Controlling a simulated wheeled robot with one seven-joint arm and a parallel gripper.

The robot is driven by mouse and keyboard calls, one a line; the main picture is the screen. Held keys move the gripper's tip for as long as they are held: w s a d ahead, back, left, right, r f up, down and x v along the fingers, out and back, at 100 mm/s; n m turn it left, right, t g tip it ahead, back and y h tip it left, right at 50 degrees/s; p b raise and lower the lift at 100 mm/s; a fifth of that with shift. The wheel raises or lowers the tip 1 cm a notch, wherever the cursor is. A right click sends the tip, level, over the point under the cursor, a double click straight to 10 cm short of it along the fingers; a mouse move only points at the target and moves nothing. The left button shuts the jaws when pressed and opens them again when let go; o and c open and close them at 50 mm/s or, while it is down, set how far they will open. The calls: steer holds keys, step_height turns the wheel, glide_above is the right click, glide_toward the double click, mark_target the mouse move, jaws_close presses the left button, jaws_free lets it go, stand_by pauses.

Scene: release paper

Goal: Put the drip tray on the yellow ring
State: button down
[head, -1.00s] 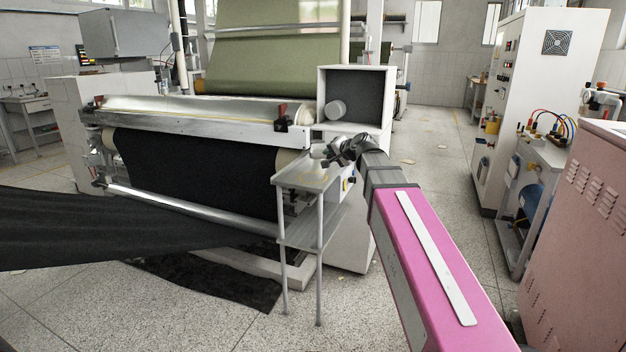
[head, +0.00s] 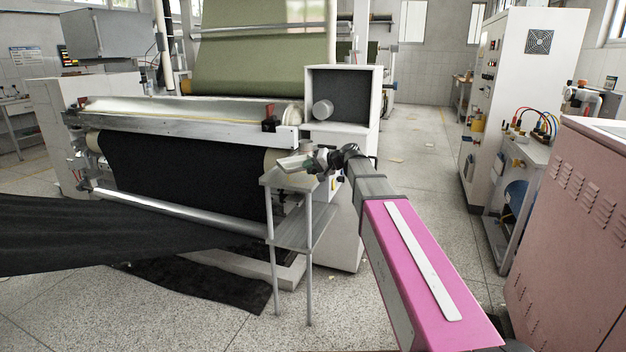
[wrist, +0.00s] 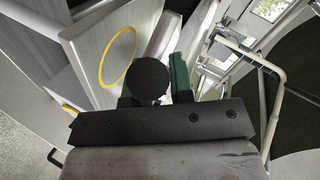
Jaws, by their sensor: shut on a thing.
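The yellow ring (wrist: 117,56) lies flat on a pale grey top in the wrist view, left of my gripper's fingers. In the head view this top is the small metal stand (head: 290,232) in front of the machine, where the ring is hard to make out. My gripper (head: 316,160) is over the stand, shut on a pale grey piece (head: 295,162), which looks like the drip tray. The tray (wrist: 164,36) also shows in the wrist view, beyond the fingers and right of the ring. A dark round part hides some of the grip (wrist: 166,82).
A machine with black cloth (head: 185,175) stands directly left of the stand. An open-fronted box (head: 343,75) with a grey cylinder (head: 322,110) is behind it.

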steer(key=f, duration=0.1)
steer(key=w+f, duration=0.1)
steer(key=f, duration=0.1)
steer(key=d+f, duration=0.1)
steer(key=f, duration=0.1)
steer(key=shift+w+d+f, duration=0.1)
steer(key=shift+w, duration=0.15)
steer(key=c, duration=1.3)
jaws_free()
